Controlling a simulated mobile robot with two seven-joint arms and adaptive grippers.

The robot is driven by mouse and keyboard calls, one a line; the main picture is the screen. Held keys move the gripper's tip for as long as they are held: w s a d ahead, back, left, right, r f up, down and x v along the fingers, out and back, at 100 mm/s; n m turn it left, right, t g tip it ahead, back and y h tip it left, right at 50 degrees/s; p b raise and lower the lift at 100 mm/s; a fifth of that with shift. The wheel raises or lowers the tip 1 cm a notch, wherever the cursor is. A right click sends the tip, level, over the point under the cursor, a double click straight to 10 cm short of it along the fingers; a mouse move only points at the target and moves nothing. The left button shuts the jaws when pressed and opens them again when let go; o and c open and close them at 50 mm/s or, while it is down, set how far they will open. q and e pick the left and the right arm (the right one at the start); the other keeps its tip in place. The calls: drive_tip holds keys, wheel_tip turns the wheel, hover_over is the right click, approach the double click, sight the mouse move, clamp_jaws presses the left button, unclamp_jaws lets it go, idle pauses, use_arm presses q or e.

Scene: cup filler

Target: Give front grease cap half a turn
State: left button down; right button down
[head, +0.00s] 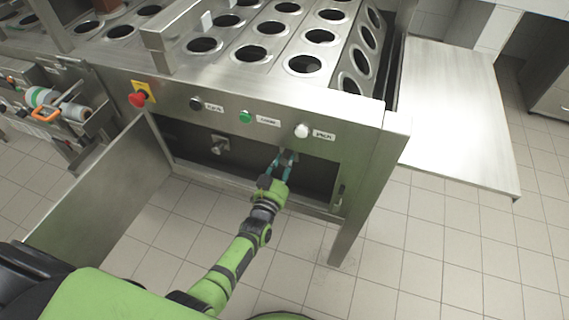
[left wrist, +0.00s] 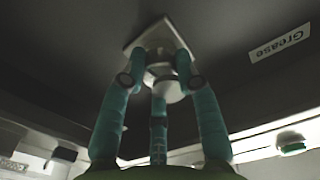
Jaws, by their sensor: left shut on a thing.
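The grease cap (left wrist: 168,88) is a pale metal knob on a square plate (left wrist: 137,48) fixed to a dark wall, with a "Grease" label (left wrist: 279,43) beside it in the left wrist view. My left gripper (left wrist: 160,74) has its teal fingers closed around the cap. In the head view my left gripper (head: 287,157) reaches into the open front compartment of the steel machine, and its fingers largely hide the cap there. A similar metal fitting (head: 219,145) sits free in the compartment to the left. My right gripper is not in view.
The open compartment door (head: 100,195) stands to the left of my arm. Above the opening are a red emergency button (head: 137,100), a black button (head: 196,103), a green button (head: 246,117) and a white button (head: 302,131). A machine leg (head: 352,220) stands to the right.

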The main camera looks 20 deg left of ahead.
use_arm(q)
drive_tip(key=shift+s+d+f, duration=0.1)
drive_tip(key=shift+s+f, duration=0.1)
drive_tip(key=shift+f, duration=0.25)
drive_tip(key=c, duration=0.9)
unclamp_jaws()
drive_tip(key=shift+w, duration=0.15)
drive_tip(key=shift+r, duration=0.15)
drive_tip(key=s, duration=1.2)
drive_tip(key=shift+a, duration=0.25)
